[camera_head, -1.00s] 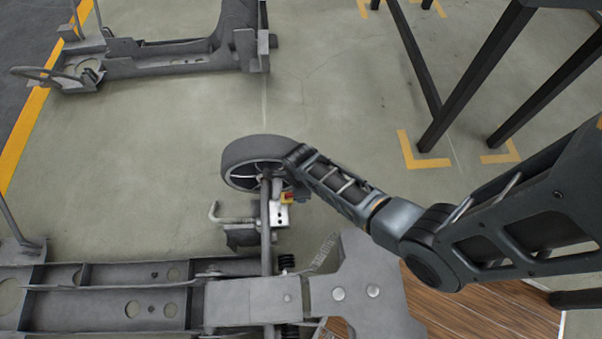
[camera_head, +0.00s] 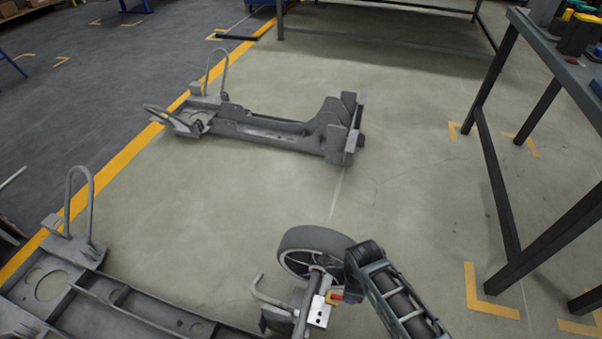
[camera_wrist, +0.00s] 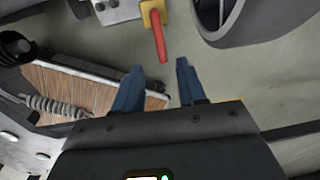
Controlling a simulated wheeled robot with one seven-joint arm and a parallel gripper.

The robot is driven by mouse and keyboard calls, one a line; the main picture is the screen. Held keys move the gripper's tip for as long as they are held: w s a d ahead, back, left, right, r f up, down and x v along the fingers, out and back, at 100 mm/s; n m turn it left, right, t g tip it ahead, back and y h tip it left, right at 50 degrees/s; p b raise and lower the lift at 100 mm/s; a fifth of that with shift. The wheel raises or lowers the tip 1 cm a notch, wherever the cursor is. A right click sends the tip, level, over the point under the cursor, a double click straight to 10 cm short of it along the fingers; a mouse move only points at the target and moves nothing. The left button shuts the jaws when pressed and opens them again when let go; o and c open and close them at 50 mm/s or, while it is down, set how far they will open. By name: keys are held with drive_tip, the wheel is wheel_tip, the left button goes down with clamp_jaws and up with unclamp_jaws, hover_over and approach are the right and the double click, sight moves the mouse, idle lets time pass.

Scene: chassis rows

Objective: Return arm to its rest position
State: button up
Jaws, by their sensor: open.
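My gripper (camera_wrist: 158,88) shows in the wrist view with its two blue fingers apart and nothing between them. A red rod with a yellow block (camera_wrist: 155,25) is just beyond the fingertips, apart from them. The same red and yellow part (camera_head: 337,297) shows in the head view on a bracket beside a wheel (camera_head: 312,250). My arm (camera_head: 395,295) comes in from the bottom edge in the head view and ends close to the wheel. The fingers are hidden there.
A near chassis (camera_head: 110,300) lies at the lower left, and a second chassis (camera_head: 270,130) lies farther back. A dark workbench (camera_head: 560,70) stands at the right on thin legs. The floor between the chassis and the bench is clear. A wooden board (camera_wrist: 75,88) shows in the wrist view.

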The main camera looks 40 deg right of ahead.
drive_tip(key=s+a+r+n+t+p, duration=0.25)
drive_tip(key=s+a+r+n, duration=0.2)
drive_tip(key=r+n, duration=0.25)
drive_tip(key=s+a+r+n+t+p, duration=0.2)
drive_tip(key=s+a+r+n+t, duration=0.15)
drive_tip(key=s+r+n, duration=0.3)
drive_tip(key=s+a+r+n+t+p, duration=0.1)
drive_tip(key=r+n, duration=0.4)
drive_tip(key=r, duration=0.6)
drive_tip(key=s+a+r+n+t+p, duration=0.1)
drive_tip(key=s+r+n+t, duration=0.3)
drive_tip(key=r, duration=0.8)
drive_tip(key=s+a+r+n+t+p, duration=0.1)
drive_tip(key=r+n, duration=0.5)
drive_tip(key=r, duration=0.6)
drive_tip(key=shift+s+a+r+n+t+y+p, duration=0.15)
drive_tip(key=shift+s+a+n+t+y+p, duration=0.2)
drive_tip(key=shift+s+t+p, duration=0.6)
drive_tip(key=shift+w+t+b, duration=0.2)
drive_tip(key=shift+t+b, duration=0.05)
drive_tip(key=shift+b, duration=0.15)
